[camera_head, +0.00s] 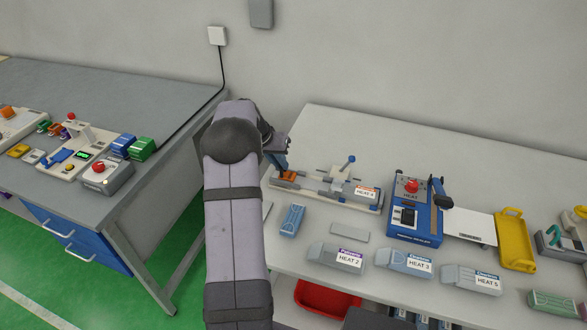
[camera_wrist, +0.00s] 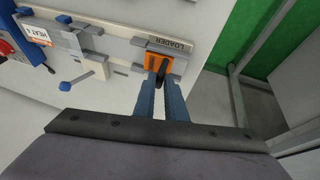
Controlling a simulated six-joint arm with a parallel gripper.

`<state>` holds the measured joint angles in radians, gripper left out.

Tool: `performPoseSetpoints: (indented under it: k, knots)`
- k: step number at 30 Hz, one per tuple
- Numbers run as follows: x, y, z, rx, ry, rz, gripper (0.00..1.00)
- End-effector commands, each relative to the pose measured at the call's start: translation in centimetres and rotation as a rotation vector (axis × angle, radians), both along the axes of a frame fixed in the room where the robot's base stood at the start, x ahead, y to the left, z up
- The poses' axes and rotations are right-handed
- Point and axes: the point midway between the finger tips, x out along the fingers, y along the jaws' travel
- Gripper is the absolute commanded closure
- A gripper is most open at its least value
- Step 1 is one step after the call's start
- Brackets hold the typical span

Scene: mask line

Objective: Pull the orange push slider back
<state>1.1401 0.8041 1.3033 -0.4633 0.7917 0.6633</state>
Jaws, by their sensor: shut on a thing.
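The orange push slider (camera_wrist: 158,58) sits on the loader end of a beige fixture in the wrist view, close to the "LOADER" label. It also shows in the head view (camera_head: 288,176), at the fixture's left end. My gripper (camera_wrist: 158,76) reaches the slider with its two blue fingers, shut on a dark upright part of it. In the head view my gripper (camera_head: 280,164) is partly hidden by my own arm. The fixture (camera_head: 325,199) carries a blue-knobbed lever (camera_head: 348,163) and a block labelled "HEAT 4" (camera_head: 366,192).
A blue heat press (camera_head: 414,222) with a red knob stands right of the fixture. Labelled blocks (camera_head: 404,262) and a blue piece (camera_head: 292,220) lie in front. A yellow tray (camera_head: 515,240) is farther right. A second bench (camera_head: 110,90) stands at left across a gap.

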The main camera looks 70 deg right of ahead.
Motion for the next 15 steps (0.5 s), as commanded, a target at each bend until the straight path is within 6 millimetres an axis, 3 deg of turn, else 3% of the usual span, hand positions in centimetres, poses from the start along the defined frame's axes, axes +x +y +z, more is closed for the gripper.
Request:
performPoseSetpoints:
  k: [11,12,14,15]
  knots:
    - [0.62,-0.04,0.11,-0.001,0.000,0.005,1.00]
    - [0.64,-0.03,0.11,-0.002,-0.001,0.005,0.87]
    - [0.65,-0.02,0.11,-0.001,-0.001,0.005,0.72]
    - [0.63,-0.02,0.10,-0.001,-0.001,0.005,0.72]
